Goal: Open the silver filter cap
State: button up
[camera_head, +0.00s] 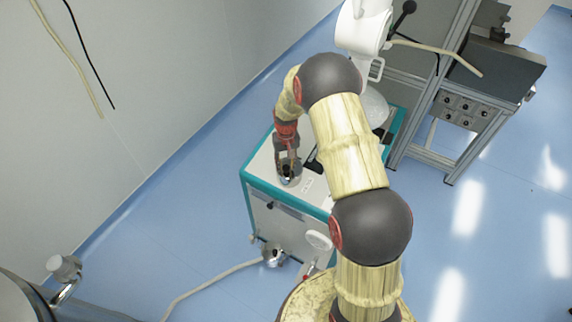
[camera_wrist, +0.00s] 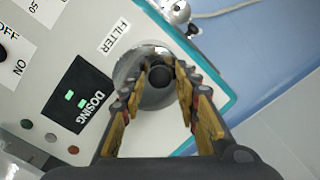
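The silver filter cap (camera_wrist: 125,68) is a round shiny disc with a dark round knob (camera_wrist: 160,74) at its middle, beside the "FILTER" label on the machine's top. In the head view the silver cap (camera_head: 290,180) is at the near left corner of the machine's top, partly hidden by my gripper (camera_head: 288,166). My gripper (camera_wrist: 162,72) points down at the cap, with its two fingers apart on either side of the knob. A small gap seems to show beside the knob, but contact is hard to judge. The fingers cover part of the cap's rim.
The white machine with a teal edge (camera_head: 257,184) carries a "DOSING" display (camera_wrist: 78,95), and buttons show nearby. A metal fitting with a hose (camera_head: 272,254) is at its foot. A grey frame (camera_head: 420,130) stands to the right. Blue floor (camera_head: 180,225) is open at left.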

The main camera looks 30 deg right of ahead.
grip_shut()
dwell(0.5)
